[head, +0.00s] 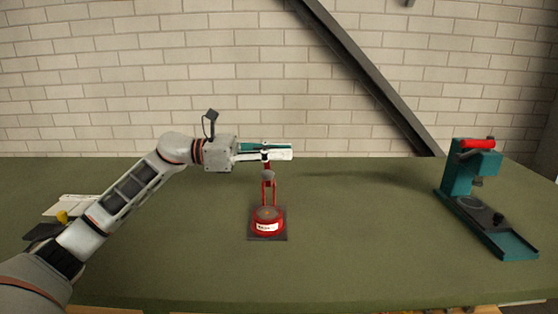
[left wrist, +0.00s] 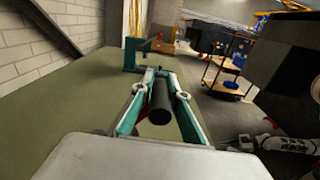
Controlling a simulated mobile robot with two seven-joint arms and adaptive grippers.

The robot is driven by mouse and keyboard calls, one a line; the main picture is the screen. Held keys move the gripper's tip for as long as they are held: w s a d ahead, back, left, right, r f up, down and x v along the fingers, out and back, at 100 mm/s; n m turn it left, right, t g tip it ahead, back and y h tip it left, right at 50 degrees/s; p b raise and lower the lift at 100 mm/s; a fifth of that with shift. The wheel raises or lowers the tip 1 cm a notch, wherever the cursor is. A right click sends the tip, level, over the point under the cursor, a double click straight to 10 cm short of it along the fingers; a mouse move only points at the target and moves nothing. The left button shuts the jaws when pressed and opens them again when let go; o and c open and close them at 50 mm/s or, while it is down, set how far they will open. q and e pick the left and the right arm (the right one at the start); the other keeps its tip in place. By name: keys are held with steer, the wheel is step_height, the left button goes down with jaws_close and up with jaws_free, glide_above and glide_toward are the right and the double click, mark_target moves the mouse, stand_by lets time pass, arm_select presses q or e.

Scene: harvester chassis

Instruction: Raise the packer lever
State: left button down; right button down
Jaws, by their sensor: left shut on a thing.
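A red packer (head: 268,221) stands upright on a dark square plate at the middle of the table, in the head view. A narrow red upright rises from its round base to my left gripper (head: 283,151). That gripper reaches in level from the left and is shut at the top of the upright. In the left wrist view a black cylindrical handle (left wrist: 160,104) lies between its two teal-and-white fingers. The fingers hide much of the packer's top in the head view. What looks like part of my right arm shows at the right edge of the left wrist view, its fingers unclear.
A teal press (head: 461,174) with a red handle (head: 479,143) stands on the green table (head: 350,255) at the right. Pale, dark and yellow items lie at the left edge behind my arm. A brick wall backs the table. The table between packer and press is clear.

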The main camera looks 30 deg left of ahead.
arm_select(q)
steer(key=w+a+r+n, duration=0.2)
steer(key=w+a+n, duration=0.1)
steer(key=w+n, duration=0.1)
steer(key=shift+w+r, duration=0.35)
steer(key=shift+w, duration=0.15)
steer(key=c, duration=2)
jaws_free()
steer(key=shift+o, duration=0.2)
steer(key=shift+a, duration=0.1)
